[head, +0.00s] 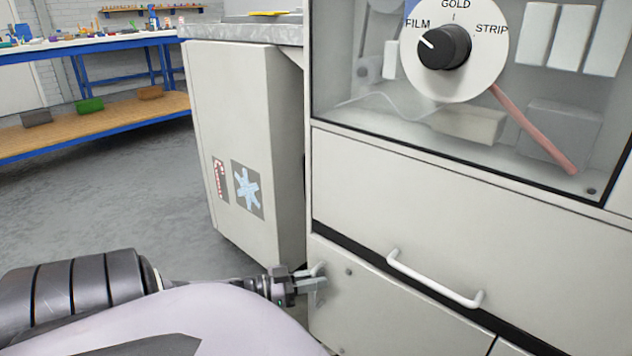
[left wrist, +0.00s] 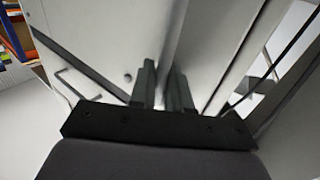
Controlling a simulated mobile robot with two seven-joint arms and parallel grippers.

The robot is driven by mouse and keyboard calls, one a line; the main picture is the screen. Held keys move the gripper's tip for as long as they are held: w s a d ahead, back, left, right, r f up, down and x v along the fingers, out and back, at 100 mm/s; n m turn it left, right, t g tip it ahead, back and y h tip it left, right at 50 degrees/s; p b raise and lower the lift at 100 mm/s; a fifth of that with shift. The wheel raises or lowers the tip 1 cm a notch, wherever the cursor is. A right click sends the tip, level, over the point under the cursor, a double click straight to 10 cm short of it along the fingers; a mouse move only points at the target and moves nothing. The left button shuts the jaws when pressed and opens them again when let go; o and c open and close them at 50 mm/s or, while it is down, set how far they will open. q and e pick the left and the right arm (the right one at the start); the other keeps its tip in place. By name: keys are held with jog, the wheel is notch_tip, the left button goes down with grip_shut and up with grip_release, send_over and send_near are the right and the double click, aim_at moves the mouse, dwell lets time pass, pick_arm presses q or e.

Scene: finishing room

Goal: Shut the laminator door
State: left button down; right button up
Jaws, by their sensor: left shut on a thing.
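The laminator (head: 420,190) is a pale machine with a window, and it fills the right of the head view. A pale lower door panel (head: 385,315) sits below a dark gap; I cannot tell whether it stands open. My left gripper (head: 314,281) is at this panel's upper left edge, shut on what looks like a small pale handle there. The wrist view shows the dark fingers (left wrist: 163,88) close together by a pale vertical edge; the held part is mostly hidden. My right gripper is not in view.
A white bar handle (head: 435,282) crosses the dark gap. A dial (head: 445,47) marked FILM, GOLD and STRIP is above, pointing to FILM. A pale cabinet (head: 245,130) with two stickers stands left. A blue-framed bench (head: 110,45) is behind; grey floor (head: 100,195) between is clear.

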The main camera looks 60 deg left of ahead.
pick_arm(q)
jog(key=shift+w+a+r, duration=0.1)
jog(key=shift+w+a, duration=0.1)
jog(key=shift+w, duration=0.25)
jog(key=shift+w+a+r, duration=0.1)
jog(key=shift+w+a, duration=0.1)
jog(key=shift+w, duration=0.2)
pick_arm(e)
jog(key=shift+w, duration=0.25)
pick_arm(q)
jog(key=c, duration=1.3)
grip_release()
jog(key=shift+s+a, duration=0.2)
jog(key=shift+s, duration=0.25)
jog(key=v, duration=0.2)
jog(key=p+v, duration=0.1)
jog(key=v, duration=0.3)
jog(key=shift+s+d+f+p, duration=0.2)
jog(key=shift+s+d+p, duration=0.1)
jog(key=shift+s, duration=0.1)
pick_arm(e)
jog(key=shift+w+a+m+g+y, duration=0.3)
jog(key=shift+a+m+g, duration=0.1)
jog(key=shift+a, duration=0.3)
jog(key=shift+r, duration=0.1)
